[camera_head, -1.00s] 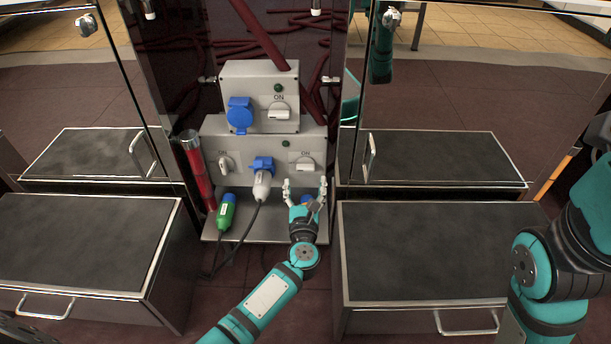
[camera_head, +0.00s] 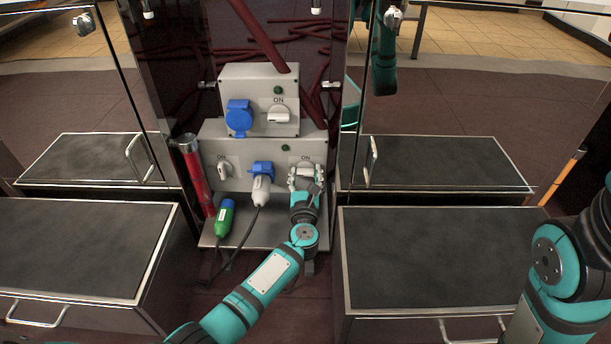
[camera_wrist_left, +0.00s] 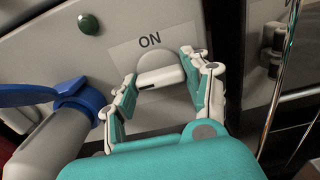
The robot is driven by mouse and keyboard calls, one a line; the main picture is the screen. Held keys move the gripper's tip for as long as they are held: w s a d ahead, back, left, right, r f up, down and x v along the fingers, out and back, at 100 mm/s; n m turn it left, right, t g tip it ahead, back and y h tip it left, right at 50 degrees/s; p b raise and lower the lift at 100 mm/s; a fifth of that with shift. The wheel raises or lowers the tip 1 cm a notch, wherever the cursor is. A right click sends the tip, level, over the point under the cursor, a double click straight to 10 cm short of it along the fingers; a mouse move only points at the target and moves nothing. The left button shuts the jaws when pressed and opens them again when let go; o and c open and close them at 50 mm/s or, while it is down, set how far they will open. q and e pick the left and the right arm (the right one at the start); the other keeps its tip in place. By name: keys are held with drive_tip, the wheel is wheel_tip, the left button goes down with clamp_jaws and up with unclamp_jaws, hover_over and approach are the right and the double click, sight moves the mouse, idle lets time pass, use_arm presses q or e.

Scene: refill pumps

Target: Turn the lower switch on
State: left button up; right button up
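The lower switch (camera_wrist_left: 161,76) is a pale knob on a plate marked ON, on the right of the lower grey box (camera_head: 240,183). Its grip bar lies roughly level, slightly tilted in the left wrist view. My left gripper (camera_head: 306,177) is at this switch and partly hides it in the head view. In the left wrist view its fingers (camera_wrist_left: 158,70) stand on either side of the knob, still spread; firm contact cannot be made out. A dark green lamp (camera_wrist_left: 89,24) sits up and left of the switch. My right gripper is not in view.
A grey plug (camera_head: 262,190) sits in the blue socket left of my gripper. The upper box (camera_head: 257,75) has its own switch (camera_head: 278,115) and blue cover (camera_head: 239,117). A green plug (camera_head: 224,218) and red cylinder (camera_head: 196,170) stand left. Drawer units (camera_head: 440,265) flank the boxes.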

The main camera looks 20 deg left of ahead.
use_arm(q)
drive_tip(key=c, duration=0.4)
drive_tip(key=shift+c, duration=0.2)
